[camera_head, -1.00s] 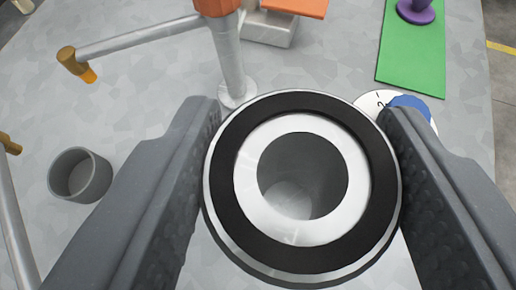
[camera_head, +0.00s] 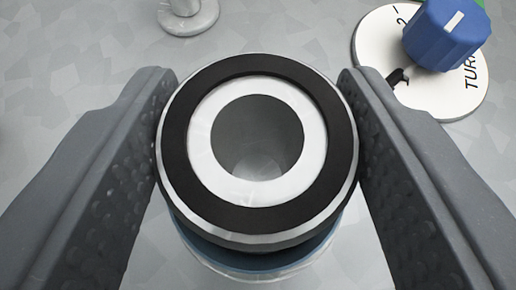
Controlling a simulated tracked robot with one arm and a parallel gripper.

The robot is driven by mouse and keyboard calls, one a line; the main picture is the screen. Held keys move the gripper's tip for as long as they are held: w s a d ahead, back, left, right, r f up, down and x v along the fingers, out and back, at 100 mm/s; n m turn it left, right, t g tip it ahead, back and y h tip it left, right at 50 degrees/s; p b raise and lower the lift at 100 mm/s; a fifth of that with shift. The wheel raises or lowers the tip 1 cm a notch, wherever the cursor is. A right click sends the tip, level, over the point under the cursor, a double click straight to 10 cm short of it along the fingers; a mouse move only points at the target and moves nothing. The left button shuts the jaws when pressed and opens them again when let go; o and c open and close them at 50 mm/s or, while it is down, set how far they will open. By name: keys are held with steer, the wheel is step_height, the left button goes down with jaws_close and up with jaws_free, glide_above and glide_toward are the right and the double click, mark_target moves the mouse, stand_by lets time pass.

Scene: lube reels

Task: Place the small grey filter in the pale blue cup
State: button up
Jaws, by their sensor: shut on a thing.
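My gripper (camera_head: 258,165) is shut on a round filter (camera_head: 200,150), one finger on each side. The filter has a silvery outer edge, a wide black ring, a pale inner ring and a grey hollow centre. A blue curved rim (camera_head: 270,266) shows just below the filter's near edge, and looks like part of the pale blue cup. The filter hides most of it. I cannot tell whether the filter is above the cup or partly inside it.
A white round dial plate with lettering (camera_head: 440,98) lies at the upper right, with a blue knob (camera_head: 446,36) on it. A grey post foot (camera_head: 188,16) stands at the top, left of centre. The grey speckled surface (camera_head: 70,60) at the left is clear.

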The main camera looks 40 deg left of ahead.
steer(key=o, duration=1.1)
steer(key=shift+v, duration=6)
